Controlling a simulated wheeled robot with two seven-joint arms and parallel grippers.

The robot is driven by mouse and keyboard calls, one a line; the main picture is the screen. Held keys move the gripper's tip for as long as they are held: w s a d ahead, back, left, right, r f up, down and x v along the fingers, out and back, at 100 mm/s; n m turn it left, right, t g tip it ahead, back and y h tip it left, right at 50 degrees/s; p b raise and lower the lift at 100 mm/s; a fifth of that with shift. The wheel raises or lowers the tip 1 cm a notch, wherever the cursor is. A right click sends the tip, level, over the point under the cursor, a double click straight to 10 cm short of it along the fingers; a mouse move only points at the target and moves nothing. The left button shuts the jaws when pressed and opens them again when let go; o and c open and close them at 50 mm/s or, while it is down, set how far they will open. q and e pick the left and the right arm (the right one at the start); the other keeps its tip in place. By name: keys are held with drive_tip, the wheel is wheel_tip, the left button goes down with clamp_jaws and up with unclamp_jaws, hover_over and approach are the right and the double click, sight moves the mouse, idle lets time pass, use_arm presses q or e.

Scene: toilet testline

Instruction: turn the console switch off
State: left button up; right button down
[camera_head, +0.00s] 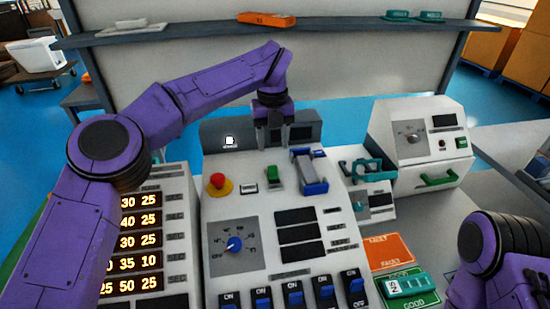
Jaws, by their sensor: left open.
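The grey-white console (222,290) stands in the middle. A green switch (274,175) sits on its upper panel, right of a red round button (218,183) on a yellow base. A blue dial (234,243) is at lower left. Several blue rocker switches (293,294) marked ON run along the front. My left gripper (268,142) points down above and behind the green switch, open and empty, seemingly apart from it. My right arm shows at bottom right; its gripper is out of view.
A blue-handled clamp (311,172) stands close right of the green switch. Timer displays (140,240) are at left. A white machine (425,140) with a green handle is at right. Orange and green mats (388,250) lie at lower right, with a green device (407,286). A shelf (330,29) crosses behind.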

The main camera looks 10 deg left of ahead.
sight(272, 167)
use_arm(q)
drive_tip(key=s+f, duration=0.1)
drive_tip(key=f, duration=0.2)
drive_tip(key=shift+s+a+f+p, duration=0.1)
drive_tip(key=shift+s+p, duration=0.2)
drive_tip(key=shift+s, duration=0.1)
drive_tip(key=f, duration=0.1)
drive_tip(key=w+f, duration=0.1)
drive_tip(key=f, duration=0.2)
drive_tip(key=shift+w+f, duration=0.35)
drive_tip(key=shift+s+r, duration=0.25)
drive_tip(key=shift+s, duration=0.15)
clamp_jaws()
